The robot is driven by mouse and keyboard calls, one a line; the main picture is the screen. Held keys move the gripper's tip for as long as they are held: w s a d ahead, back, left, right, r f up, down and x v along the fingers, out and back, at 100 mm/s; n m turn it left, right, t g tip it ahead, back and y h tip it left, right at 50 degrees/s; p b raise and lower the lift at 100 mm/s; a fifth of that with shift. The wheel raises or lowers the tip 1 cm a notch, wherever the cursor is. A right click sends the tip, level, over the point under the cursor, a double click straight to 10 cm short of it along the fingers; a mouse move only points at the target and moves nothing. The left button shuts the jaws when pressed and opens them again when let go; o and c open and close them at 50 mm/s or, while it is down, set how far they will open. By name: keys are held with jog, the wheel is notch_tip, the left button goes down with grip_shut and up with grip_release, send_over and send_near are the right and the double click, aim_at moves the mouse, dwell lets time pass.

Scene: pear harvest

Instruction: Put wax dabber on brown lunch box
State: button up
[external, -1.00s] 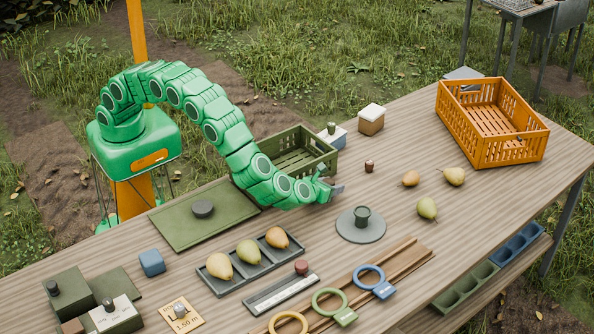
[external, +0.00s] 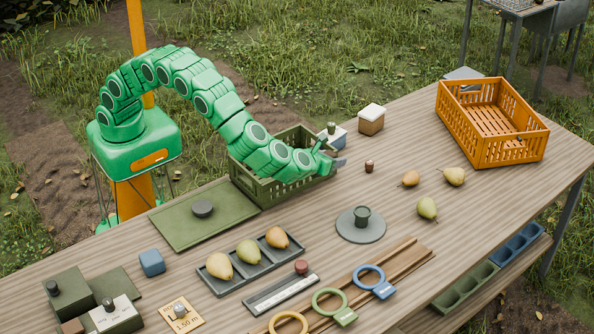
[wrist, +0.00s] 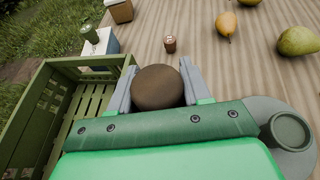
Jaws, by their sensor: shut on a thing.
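My gripper (external: 338,162) is above the table beside the right end of the green crate. In the wrist view my gripper (wrist: 158,70) is shut on a dark brown, round-topped thing, which I take to be the wax dabber (wrist: 157,88). Its lower part is hidden, and I cannot make it out in the external view. The brown lunch box (external: 370,125), with a white lid, stands at the table's back edge, beyond the gripper and apart from it. The lunch box also shows at the top of the wrist view (wrist: 122,12).
The green crate (external: 322,178) is close beside my gripper. A blue-and-white box (external: 331,139) with a small green cup on it stands left of the lunch box. A small brown pot (external: 369,166) and several pears lie right. The orange crate (external: 525,150) is at the far right.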

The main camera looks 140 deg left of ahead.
notch_tip(320, 180, up, 15)
jog(key=s+a+n+g, duration=0.2)
jog(key=s+a, duration=2.4)
jog(key=s, duration=0.1)
send_over(377, 105)
jog(key=d, duration=0.2)
jog(key=shift+g+h, duration=0.3)
jog(key=shift+g, duration=0.1)
jog(key=f, duration=1.2)
jog(key=shift+s+a+f, duration=0.2)
jog(key=shift+s+f, duration=0.1)
jog(key=shift+f, duration=0.05)
jog(key=shift+w+a+f, duration=0.2)
jog(key=shift+a+f, duration=0.15)
jog(key=shift+f, duration=0.1)
jog(key=shift+w+a+f, duration=0.2)
jog(key=shift+a+f, duration=0.1)
jog(key=shift+f, duration=0.15)
